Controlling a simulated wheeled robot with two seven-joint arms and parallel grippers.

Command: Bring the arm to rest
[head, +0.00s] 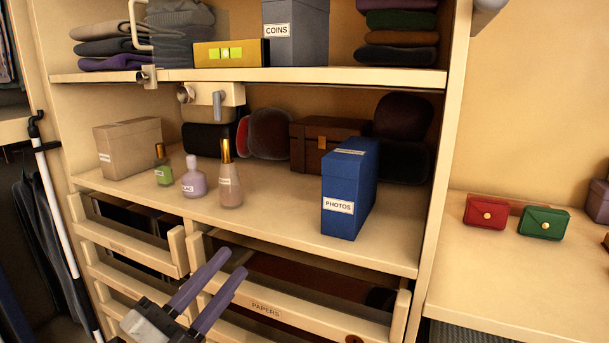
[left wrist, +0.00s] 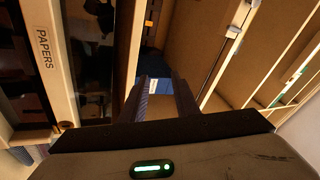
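My left gripper (head: 232,262) reaches in from the bottom of the head view, with two purple fingers apart and nothing between them. It is in front of the open drawers, below the shelf with the blue PHOTOS box (head: 349,190). In the left wrist view the two dark fingers of this gripper (left wrist: 163,85) are also apart, and a blue surface (left wrist: 158,85) shows beyond them, not touched as far as I can tell.
The PAPERS drawer (head: 266,309) and a drawer to its left (head: 117,247) stand open near my gripper. Bottles, including a purple one (head: 194,178), stand on the middle shelf (head: 275,222). Red (head: 486,211) and green (head: 543,222) purses lie right. A white pole (head: 61,220) leans left.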

